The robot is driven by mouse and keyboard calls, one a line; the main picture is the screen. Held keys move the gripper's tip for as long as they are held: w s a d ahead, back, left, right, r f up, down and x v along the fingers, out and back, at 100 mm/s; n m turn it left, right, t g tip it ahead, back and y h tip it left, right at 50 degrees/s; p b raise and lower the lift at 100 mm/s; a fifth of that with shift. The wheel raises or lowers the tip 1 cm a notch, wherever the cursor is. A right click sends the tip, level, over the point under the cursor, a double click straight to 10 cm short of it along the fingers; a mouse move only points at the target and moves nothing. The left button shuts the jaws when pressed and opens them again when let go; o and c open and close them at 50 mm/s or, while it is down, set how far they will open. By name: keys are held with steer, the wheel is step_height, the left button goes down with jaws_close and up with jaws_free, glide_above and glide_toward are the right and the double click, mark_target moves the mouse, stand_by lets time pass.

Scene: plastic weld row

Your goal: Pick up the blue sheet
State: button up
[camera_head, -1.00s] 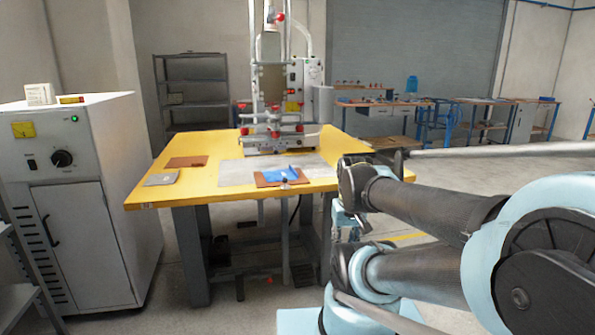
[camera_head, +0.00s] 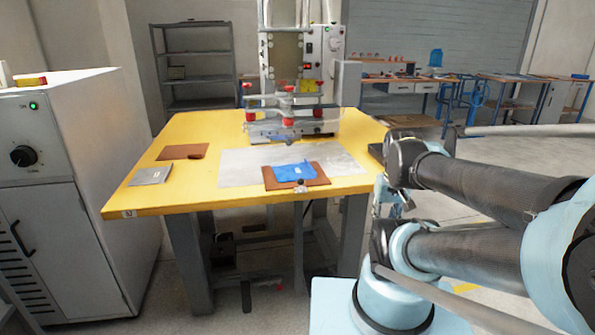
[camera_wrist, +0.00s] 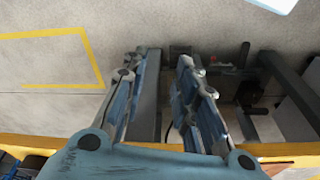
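The blue sheet (camera_head: 293,171) lies on a brown sheet (camera_head: 315,182) near the front edge of the yellow table, in the head view. A small clamp-like thing (camera_head: 300,187) sits at the front of the brown sheet. In the wrist view my gripper (camera_wrist: 158,68) has its two fingers apart, with only floor and a table leg visible between them. It is empty.
The yellow table (camera_head: 150,199) carries a grey metal plate (camera_head: 235,170), another brown sheet (camera_head: 183,151), a grey pad (camera_head: 150,175) and a welding machine (camera_head: 290,100) at the back. A white cabinet (camera_head: 75,200) stands at the left. Open floor lies to the right.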

mark_target(293, 169)
steer(key=w+a+r+n+g, duration=0.1)
steer(key=w+a+r, duration=0.5)
steer(key=w+r, duration=0.4)
steer(key=w+a+r+n+g, duration=0.1)
steer(key=w+a+r+n, duration=0.1)
steer(key=w+a+r, duration=0.8)
steer(key=w+a+f, duration=0.1)
steer(key=w+a, duration=0.4)
steer(key=w, duration=0.7)
steer(key=shift+n, duration=0.4)
steer(key=f, duration=1.1)
steer(key=shift+w+a+f, duration=0.1)
steer(key=shift+a+f, duration=0.1)
steer(key=shift+a, duration=0.05)
steer(key=shift+s+a+f, duration=0.1)
steer(key=shift+f, duration=1.3)
steer(key=shift+s+a+f, duration=0.1)
steer(key=shift+f, duration=1.3)
jaws_close()
